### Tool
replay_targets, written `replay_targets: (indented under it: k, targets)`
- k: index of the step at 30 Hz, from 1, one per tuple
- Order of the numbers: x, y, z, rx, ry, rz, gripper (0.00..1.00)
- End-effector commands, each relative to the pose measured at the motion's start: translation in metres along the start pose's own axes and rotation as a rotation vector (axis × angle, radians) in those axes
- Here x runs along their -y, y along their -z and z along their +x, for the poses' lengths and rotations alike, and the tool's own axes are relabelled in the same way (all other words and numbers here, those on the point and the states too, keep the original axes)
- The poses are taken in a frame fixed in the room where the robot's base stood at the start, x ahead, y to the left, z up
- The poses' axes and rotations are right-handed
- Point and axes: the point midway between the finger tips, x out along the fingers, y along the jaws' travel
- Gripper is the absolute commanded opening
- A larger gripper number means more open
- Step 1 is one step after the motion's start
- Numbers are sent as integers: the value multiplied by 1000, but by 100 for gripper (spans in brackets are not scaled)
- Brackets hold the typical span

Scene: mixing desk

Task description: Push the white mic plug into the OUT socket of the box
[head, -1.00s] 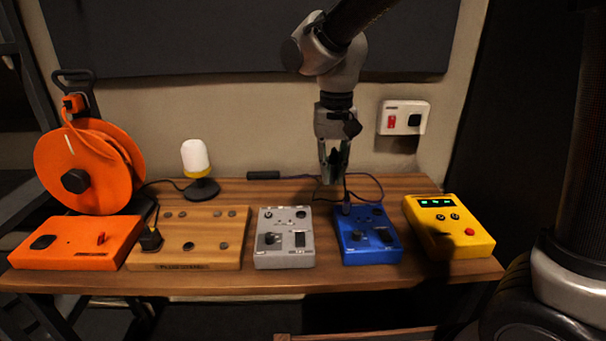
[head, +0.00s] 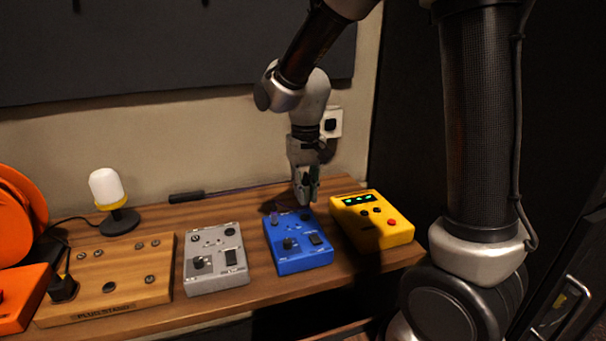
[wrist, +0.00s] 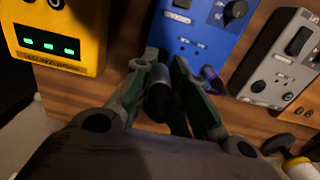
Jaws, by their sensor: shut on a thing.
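My gripper (head: 307,196) points down at the back edge of the blue box (head: 291,262), towards its right corner. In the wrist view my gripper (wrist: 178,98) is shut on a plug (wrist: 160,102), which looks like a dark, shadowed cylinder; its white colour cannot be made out. The blue box (wrist: 203,22) lies just beyond the fingertips there. A purple plug (wrist: 210,75) stands at its back edge, beside the right finger. The held plug's tip and the OUT label cannot be made out, and I cannot tell whether the plug touches the box.
The yellow box (head: 375,228) with green lights stands close on the right. The grey box (head: 215,277) and the wooden plug stand (head: 95,296) are to the left. A lamp (head: 108,188) and a black rod-like thing (head: 187,196) are behind. A thin cable runs along the back.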

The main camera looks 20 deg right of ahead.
Motion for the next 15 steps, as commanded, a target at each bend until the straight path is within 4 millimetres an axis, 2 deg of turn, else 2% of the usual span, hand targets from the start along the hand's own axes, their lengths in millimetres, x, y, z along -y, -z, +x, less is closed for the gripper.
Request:
replay_targets:
  k: [3,6,15]
  targets:
    - [0,0,13,2,-1,0,0]
    - [0,0,18,0,0,0,0]
    - [0,0,19,-1,0,0,0]
